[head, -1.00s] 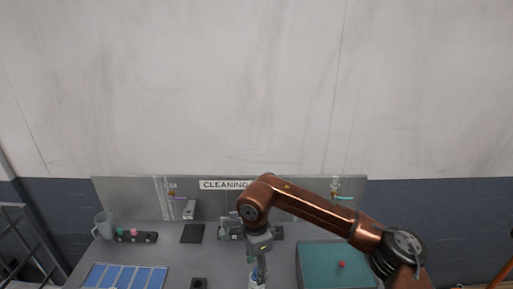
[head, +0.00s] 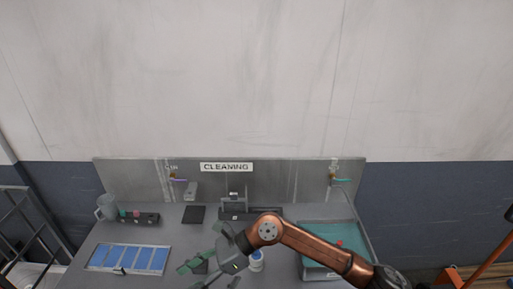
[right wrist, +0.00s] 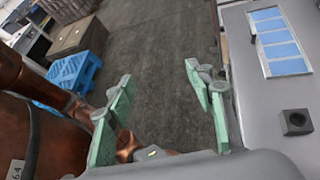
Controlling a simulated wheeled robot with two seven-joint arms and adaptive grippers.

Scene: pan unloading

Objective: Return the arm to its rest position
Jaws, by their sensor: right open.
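My right arm (head: 315,251) is copper-coloured and reaches in from the lower right of the head view. My right gripper (head: 192,274) has green fingers and points to the lower left over the front of the bench. In the right wrist view the gripper (right wrist: 158,78) is open, its fingers wide apart with nothing between them. The floor shows between them, with the bench (right wrist: 255,110) to the right. My left gripper is not in view.
A blue-celled tray (head: 92,258) lies left and a teal tray (head: 318,232) right. A grey mug (head: 107,209) stands at the back left. A blue pallet (right wrist: 75,75) stands on the floor.

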